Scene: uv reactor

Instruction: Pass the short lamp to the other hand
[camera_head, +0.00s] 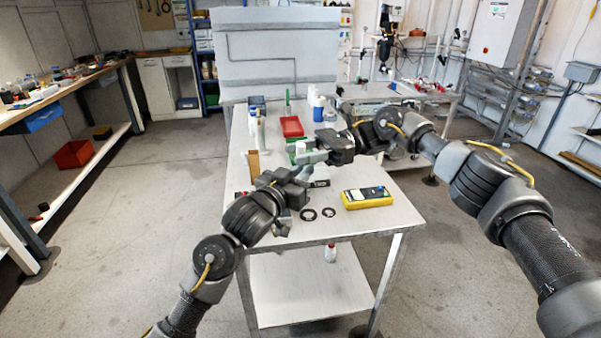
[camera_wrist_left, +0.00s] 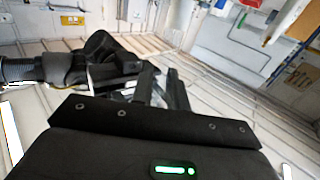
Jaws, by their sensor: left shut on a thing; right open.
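The short lamp looks like the small white piece (camera_head: 301,147) at the fingertips of my left gripper (camera_head: 303,163). My left gripper is shut on it above the table. My right gripper (camera_head: 322,150) is open, comes in from the right and has its fingers close to the lamp. I cannot tell whether they touch it. In the left wrist view, the left gripper's dark fingers (camera_wrist_left: 164,92) point away from the camera and the right gripper (camera_wrist_left: 112,68) reaches in from the left. The lamp is mostly hidden there.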

